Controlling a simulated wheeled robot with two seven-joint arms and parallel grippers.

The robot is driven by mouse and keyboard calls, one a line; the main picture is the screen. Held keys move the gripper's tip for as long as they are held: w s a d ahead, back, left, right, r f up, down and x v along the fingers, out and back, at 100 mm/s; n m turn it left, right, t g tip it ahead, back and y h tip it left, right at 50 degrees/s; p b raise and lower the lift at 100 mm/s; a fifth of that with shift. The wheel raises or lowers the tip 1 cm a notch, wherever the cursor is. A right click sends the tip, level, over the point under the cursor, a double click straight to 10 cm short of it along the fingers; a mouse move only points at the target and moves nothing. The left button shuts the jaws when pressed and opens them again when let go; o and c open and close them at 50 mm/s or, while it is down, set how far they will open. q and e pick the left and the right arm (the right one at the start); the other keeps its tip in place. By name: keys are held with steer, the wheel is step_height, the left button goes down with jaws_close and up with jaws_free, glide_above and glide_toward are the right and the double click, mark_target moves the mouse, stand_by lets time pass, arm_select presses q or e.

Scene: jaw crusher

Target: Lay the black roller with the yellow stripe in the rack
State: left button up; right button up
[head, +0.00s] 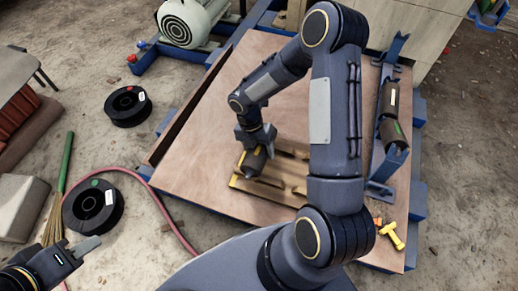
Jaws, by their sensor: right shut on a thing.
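The black roller (254,163) with a yellow stripe is at the left end of a wooden cradle (270,192) on the tabletop. My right gripper (254,150) is shut on the roller from above and hides part of it. I cannot tell whether the roller still touches the cradle. The blue rack (380,188) stands at the right of the table. It holds two dark rollers, one towards the back (390,97) and one nearer the front (393,133). My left gripper (80,246) is at the lower left, away from the table and empty; its finger gap is unclear.
The wooden tabletop (215,120) is mostly clear left of the cradle. My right arm spans the space between cradle and rack. Yellow tools (392,235) lie at the front right. Black spools (128,106), a broom (66,165) and a pink hose (150,190) are off the left side.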

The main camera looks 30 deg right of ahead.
steer(key=shift+p, duration=0.35)
stand_by(0.7)
steer(key=shift+f+b, duration=1)
steer(key=shift+f, duration=0.55)
steer(key=o, duration=1.7)
